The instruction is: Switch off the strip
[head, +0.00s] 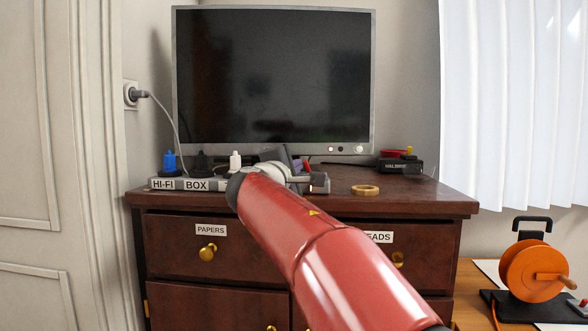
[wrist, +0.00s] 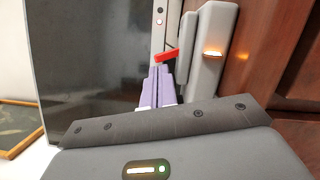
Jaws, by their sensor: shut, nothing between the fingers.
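The strip (head: 219,184), a pale bar with labels HI-FI and BOX, lies along the front left of the cabinet top. Blue, black and white plugs stand on it. My red arm hides its middle. A grey block in line with it, probably its right end (head: 320,184), shows past my arm. In the wrist view this block (wrist: 209,85) carries a glowing orange patch (wrist: 213,53), perhaps the switch. My gripper (head: 300,165) is shut and empty, just behind and above the block. Its purple fingers (wrist: 163,70) point beside the block; contact cannot be told. A small red bar (wrist: 167,55) shows at their tips.
A monitor (head: 270,75) stands close behind my gripper. A brass ring (head: 365,189) lies right of the block. A black device (head: 402,166) and a red round thing (head: 392,153) sit farther right. An orange cable reel (head: 530,270) stands lower right.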

